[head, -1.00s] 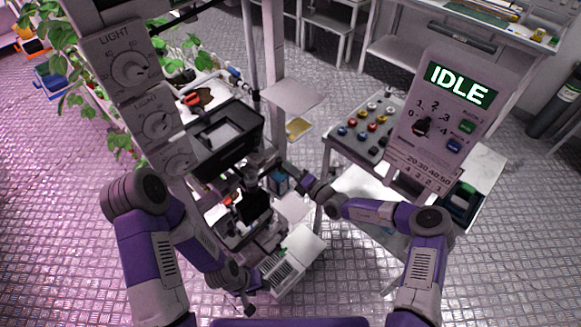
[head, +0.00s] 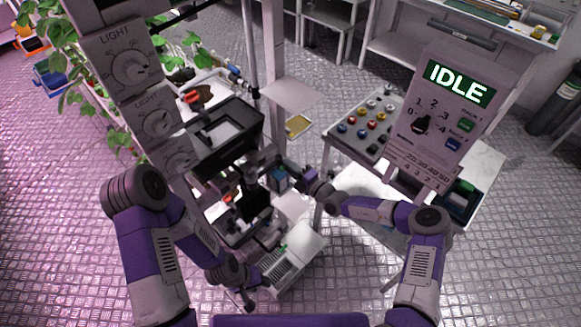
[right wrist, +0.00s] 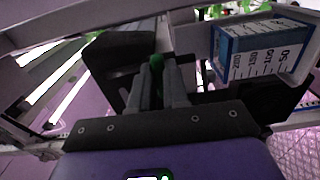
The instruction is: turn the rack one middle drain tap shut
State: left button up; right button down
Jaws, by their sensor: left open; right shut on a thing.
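My right gripper (head: 252,168) reaches in from the right between the rack's tiers, beside a blue box. In the right wrist view its two grey fingers (right wrist: 160,88) are closed around a small green piece (right wrist: 156,62); only its top shows, and I cannot tell for sure that it is the middle drain tap. In the head view the grip is too small and dark to make out. My left gripper (head: 256,205) is lower, dark against the rack, and open; its fingertips are hard to make out.
A blue-and-white labelled box (right wrist: 262,50) stands close to the right gripper. A black tray (head: 225,137) sits above it on the rack. A red handle (head: 193,97) shows at the top tier. An IDLE display panel (head: 440,105) and a button table (head: 365,122) are at the right.

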jog(key=c, duration=1.1)
grip_release()
jog(key=p+v, duration=0.1)
jog(key=v, duration=0.6)
jog(key=shift+s+d, duration=0.2)
jog(key=shift+s, duration=0.05)
